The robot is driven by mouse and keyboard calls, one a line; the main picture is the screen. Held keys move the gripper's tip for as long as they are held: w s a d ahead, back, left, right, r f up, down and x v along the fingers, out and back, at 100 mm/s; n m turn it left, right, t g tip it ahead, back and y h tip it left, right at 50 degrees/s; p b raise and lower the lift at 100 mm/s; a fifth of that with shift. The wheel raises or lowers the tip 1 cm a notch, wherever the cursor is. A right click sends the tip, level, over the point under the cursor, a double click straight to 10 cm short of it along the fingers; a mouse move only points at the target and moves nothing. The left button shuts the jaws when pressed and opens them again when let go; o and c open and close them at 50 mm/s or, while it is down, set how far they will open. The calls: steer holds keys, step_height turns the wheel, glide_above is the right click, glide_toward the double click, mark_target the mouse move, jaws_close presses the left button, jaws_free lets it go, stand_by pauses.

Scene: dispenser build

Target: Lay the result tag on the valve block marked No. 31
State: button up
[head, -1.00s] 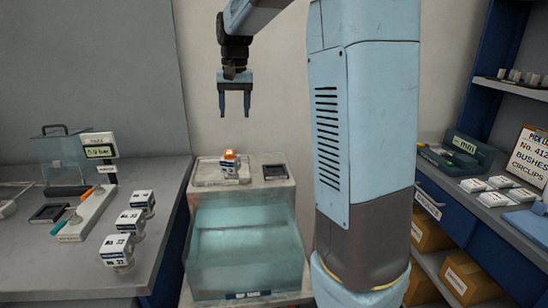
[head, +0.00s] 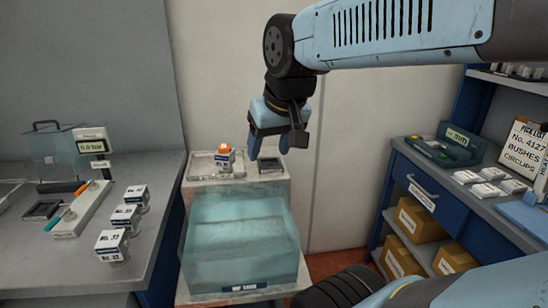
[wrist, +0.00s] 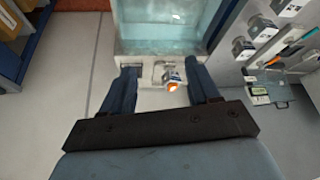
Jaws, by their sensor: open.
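Several white valve blocks with dark label bands stand in a row on the left bench: a front one (head: 112,246), a middle one (head: 125,219) and a rear one (head: 137,197). Their numbers are too small to read surely. Another white block with an orange top (head: 225,158) stands on the top of the wash stand; it also shows in the wrist view (wrist: 173,77). My gripper (head: 272,150) is open and empty above that stand. In the wrist view the block shows between the fingers (wrist: 163,70), nearer the right one. I cannot make out a result tag.
The wash stand has a clear teal front tank (head: 240,245) and a small dark tray (head: 270,165) beside the block. A gauge with a lit display (head: 90,146) and a pen rack (head: 82,210) stand on the left bench. Shelves and a blue-fronted bench (head: 430,190) are at right.

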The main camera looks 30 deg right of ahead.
steer(key=shift+s+d+f, duration=0.1)
steer(key=shift+s+f, duration=0.35)
steer(key=shift+s, duration=0.2)
steer(key=shift+s+f, duration=0.4)
steer(key=shift+s, duration=0.2)
steer(key=shift+c, duration=0.2)
